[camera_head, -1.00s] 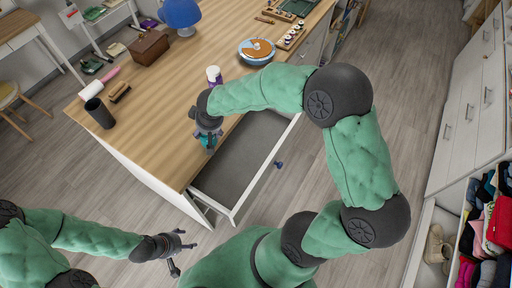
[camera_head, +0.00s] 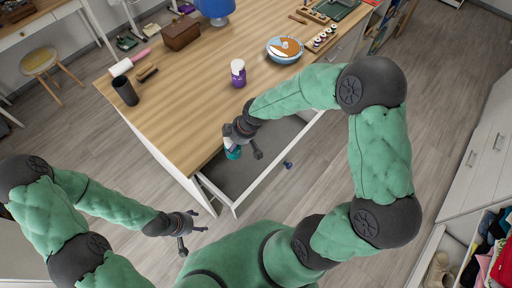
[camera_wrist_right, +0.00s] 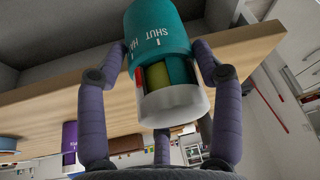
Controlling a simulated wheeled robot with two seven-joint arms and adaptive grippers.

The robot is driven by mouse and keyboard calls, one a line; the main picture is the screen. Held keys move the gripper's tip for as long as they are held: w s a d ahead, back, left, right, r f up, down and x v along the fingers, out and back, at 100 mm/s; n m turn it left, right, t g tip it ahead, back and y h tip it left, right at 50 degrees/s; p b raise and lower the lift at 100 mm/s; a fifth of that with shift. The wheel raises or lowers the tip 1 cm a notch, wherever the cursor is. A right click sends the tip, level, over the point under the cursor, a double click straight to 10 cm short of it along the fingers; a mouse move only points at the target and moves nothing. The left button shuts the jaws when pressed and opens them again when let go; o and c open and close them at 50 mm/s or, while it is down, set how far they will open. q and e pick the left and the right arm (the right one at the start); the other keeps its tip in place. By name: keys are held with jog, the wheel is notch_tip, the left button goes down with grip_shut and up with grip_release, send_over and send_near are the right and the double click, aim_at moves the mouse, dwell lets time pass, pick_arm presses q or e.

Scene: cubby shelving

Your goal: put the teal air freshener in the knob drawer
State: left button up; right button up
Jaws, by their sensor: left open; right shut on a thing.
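The teal air freshener (camera_head: 233,153) is in my right gripper (camera_head: 238,148), partly covered by its fingers. In the right wrist view the air freshener (camera_wrist_right: 158,32) shows teal with white lettering and a clear end, and the purple fingers are around it. The knob drawer (camera_head: 262,185) is pulled out from the desk, grey inside, with a blue knob (camera_head: 288,165) on its front. The right gripper is above the drawer's left part, close to the desk edge. My left gripper (camera_head: 195,229) is open and empty, low in front of the desk.
The wooden desktop (camera_head: 185,90) holds a purple and white bottle (camera_head: 238,74), a dark cup (camera_head: 125,91), a brown box (camera_head: 181,33) and a blue bowl (camera_head: 285,49). The visible drawer floor looks bare. The desk edge runs right beside the right gripper.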

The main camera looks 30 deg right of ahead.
jog(key=shift+s+d+f, duration=0.1)
jog(key=shift+f, duration=0.25)
jog(key=d+f+b, duration=0.1)
jog(key=d+f, duration=0.3)
jog(key=d+f+b, duration=0.2)
jog(key=d+f, duration=0.2)
jog(key=d, duration=0.1)
jog(key=w+d+f+b, duration=0.1)
jog(key=d+f+b, duration=0.1)
jog(key=d+f, duration=0.2)
jog(key=shift+w+d+f, duration=0.1)
jog(key=shift+d+f, duration=0.25)
jog(key=shift+f, duration=0.15)
jog(key=shift+f, duration=0.1)
jog(key=o, duration=1.3)
